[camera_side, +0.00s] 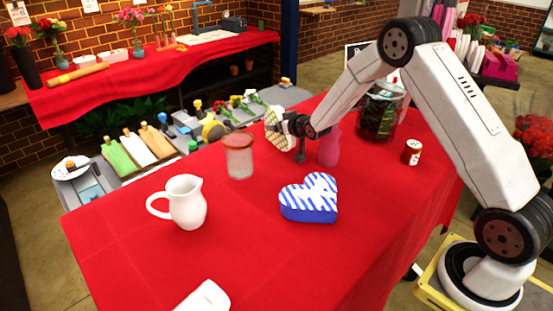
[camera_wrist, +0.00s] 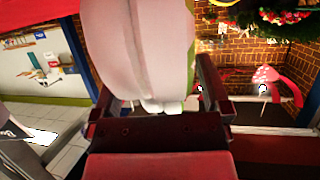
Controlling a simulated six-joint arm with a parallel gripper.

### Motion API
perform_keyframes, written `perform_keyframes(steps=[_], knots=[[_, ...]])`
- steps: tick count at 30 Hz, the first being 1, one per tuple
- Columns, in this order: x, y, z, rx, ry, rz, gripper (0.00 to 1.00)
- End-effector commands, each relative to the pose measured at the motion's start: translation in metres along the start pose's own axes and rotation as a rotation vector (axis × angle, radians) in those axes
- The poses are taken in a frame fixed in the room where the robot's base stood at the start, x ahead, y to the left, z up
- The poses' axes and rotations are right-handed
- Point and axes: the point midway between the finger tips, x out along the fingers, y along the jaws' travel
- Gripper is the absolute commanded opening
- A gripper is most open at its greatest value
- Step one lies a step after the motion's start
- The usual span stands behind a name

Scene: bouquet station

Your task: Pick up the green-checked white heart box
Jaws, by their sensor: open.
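The green-checked white heart box (camera_side: 274,130) is at the end of my gripper (camera_side: 287,127), above the far part of the red table. In the wrist view the box (camera_wrist: 140,50) is large and close, pale with a green edge, and stands between my two fingers. My gripper (camera_wrist: 155,100) is open around it; I cannot tell whether the fingers touch it. The box's far side is hidden, and I cannot tell whether it rests on anything.
A blue-striped heart box (camera_side: 309,198) lies mid-table. A white pitcher (camera_side: 187,203), a glass jar (camera_side: 239,157), a pink vase (camera_side: 329,148), a red can (camera_side: 411,152) and a dark container (camera_side: 376,115) stand around. The red tablecloth (camera_side: 250,260) is mostly clear in front.

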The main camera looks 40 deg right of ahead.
Motion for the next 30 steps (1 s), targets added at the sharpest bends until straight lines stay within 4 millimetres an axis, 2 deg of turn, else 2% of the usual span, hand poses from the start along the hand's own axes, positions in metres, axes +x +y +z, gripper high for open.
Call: perform_keyframes(steps=[2,5,9,11,12,23,30], knots=[[0.000,0.000,0.000,0.000,0.000,0.000,0.97],[0.000,0.000,0.000,0.000,0.000,0.000,0.68],[0.000,0.000,0.000,0.000,0.000,0.000,0.24],[0.000,0.000,0.000,0.000,0.000,0.000,0.05],[0.000,0.000,0.000,0.000,0.000,0.000,0.00],[-0.001,0.000,-0.002,0.000,0.002,0.000,0.00],[-0.006,0.000,-0.015,-0.001,0.004,0.000,0.00]])
